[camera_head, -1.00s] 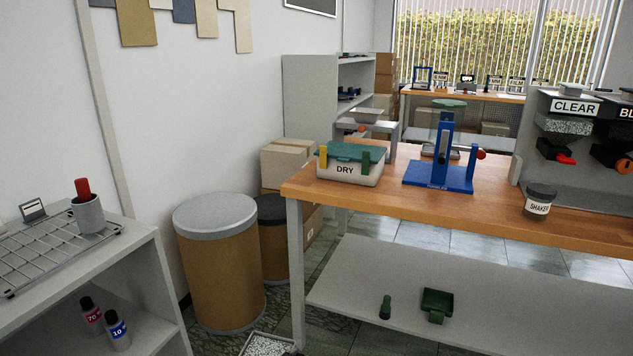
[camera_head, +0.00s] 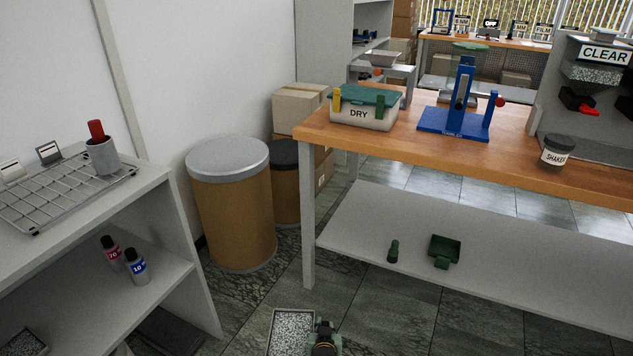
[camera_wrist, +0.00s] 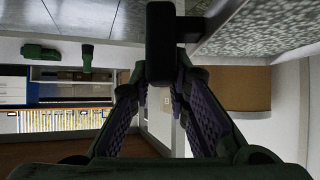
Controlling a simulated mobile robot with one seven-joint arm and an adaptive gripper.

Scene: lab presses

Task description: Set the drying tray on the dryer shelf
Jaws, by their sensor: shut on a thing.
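The drying tray (camera_head: 291,332), shallow and filled with speckled grey-white granules, is held low over the floor at the bottom of the head view. My gripper (camera_head: 323,338) is at its right side. In the wrist view the fingers of my gripper (camera_wrist: 160,85) are closed around the tray's black handle (camera_wrist: 160,42), and the tray (camera_wrist: 255,28) extends to the upper right. A grey shelf unit (camera_head: 205,300) stands at the left, with a wire rack (camera_head: 60,196) on top and an inner shelf (camera_head: 165,288). No label marks it as the dryer.
On the unit are a mug (camera_head: 102,156) and two small bottles (camera_head: 137,267). A lidded drum (camera_head: 232,210) stands behind. The wooden workbench (camera_head: 400,150) at the right carries a box labelled DRY (camera_head: 362,108); its leg (camera_head: 308,240) is near the tray. Tiled floor lies between.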

